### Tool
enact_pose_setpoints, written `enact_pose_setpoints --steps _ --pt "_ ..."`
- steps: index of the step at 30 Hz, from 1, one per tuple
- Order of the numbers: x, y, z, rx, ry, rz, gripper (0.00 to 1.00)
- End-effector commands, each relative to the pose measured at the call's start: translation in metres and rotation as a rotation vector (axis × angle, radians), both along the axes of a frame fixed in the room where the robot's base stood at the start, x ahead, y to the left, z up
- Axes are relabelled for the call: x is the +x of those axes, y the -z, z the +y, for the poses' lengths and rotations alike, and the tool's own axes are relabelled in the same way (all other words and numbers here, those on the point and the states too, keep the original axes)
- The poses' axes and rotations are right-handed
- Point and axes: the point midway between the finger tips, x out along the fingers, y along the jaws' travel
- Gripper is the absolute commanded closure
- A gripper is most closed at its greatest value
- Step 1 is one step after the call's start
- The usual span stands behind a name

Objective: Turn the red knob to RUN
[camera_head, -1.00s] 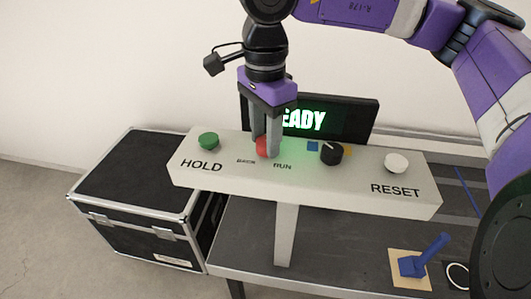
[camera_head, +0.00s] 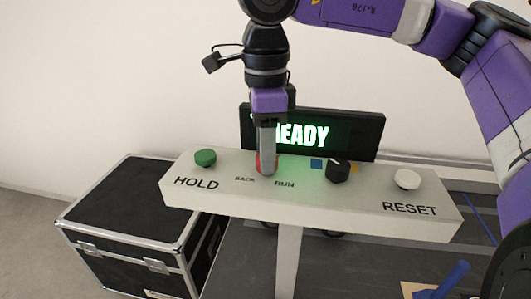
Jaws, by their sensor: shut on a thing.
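The red knob (camera_head: 259,164) sits on the pale control panel (camera_head: 320,208), between the small printed labels BACK (camera_head: 244,179) and RUN (camera_head: 285,184). My gripper (camera_head: 267,170) points straight down and is shut on the red knob. Its fingers cover most of the knob, and only slivers of red show beside them. The knob's pointer is hidden, so I cannot tell which label it faces.
A green button (camera_head: 205,158) by HOLD is on the left. A black knob (camera_head: 337,171) and a white button (camera_head: 407,179) by RESET are on the right. A display (camera_head: 360,135) reading partly hidden "READY" stands behind. A black case (camera_head: 130,225) is at left.

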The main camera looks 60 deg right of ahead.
Motion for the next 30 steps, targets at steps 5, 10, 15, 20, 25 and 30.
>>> enact_pose_setpoints --steps 5,10,15,20,25,30 --pt "0.0 -0.001 0.0 0.0 0.002 -0.001 1.0" --pt "0.0 -0.001 0.0 0.0 0.001 -0.001 0.46" --pt "0.0 -0.001 0.0 0.0 0.0 0.0 0.41" --pt "0.0 -0.001 0.0 0.0 0.0 0.0 0.41" --pt "0.0 -0.015 -0.001 -0.002 0.002 -0.001 0.41" --pt "0.001 -0.044 -0.001 -0.002 0.001 -0.002 0.41"
